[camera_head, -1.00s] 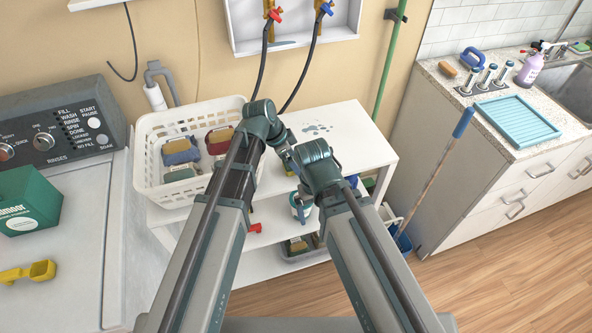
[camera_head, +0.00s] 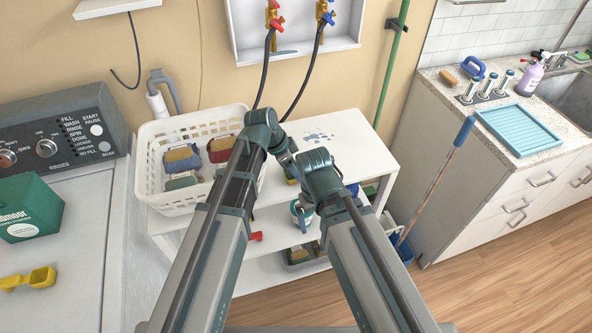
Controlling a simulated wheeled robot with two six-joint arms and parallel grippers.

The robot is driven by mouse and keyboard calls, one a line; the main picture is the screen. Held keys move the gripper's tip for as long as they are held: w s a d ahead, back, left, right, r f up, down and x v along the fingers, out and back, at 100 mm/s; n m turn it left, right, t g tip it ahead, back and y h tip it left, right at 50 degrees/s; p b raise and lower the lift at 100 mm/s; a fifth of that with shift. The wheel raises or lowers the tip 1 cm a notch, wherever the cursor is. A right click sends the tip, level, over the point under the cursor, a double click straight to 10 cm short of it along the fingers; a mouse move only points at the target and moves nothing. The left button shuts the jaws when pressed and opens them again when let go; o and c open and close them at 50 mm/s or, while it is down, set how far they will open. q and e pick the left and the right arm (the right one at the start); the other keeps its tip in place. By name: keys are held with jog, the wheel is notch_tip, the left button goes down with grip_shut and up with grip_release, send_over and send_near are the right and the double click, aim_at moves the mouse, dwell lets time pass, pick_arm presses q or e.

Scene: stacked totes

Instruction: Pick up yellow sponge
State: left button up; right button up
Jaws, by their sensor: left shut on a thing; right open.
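My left gripper (camera_head: 289,166) is over the front of the white shelf unit, mostly hidden behind my own arm links. It is shut on a small yellow and dark thing, seemingly the yellow sponge (camera_head: 291,180), of which only a sliver shows. My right gripper (camera_head: 302,226) hangs lower, in front of the shelf's open side; it is open, its fingertips hard to make out. Several two-coloured sponges lie in the white basket (camera_head: 205,119): a tan and blue one (camera_head: 180,157), a tan and red one (camera_head: 221,147) and a greenish one (camera_head: 182,181).
The shelf's white top (camera_head: 350,143) is mostly clear, with a wet patch. A grey tray (camera_head: 300,263) with sponges stands on a lower shelf, near a red item (camera_head: 256,236). The washer (camera_head: 70,225) is left; the sink counter (camera_head: 450,84) is right.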

notch_tip(320, 180, up, 10)
jog(key=p, duration=1)
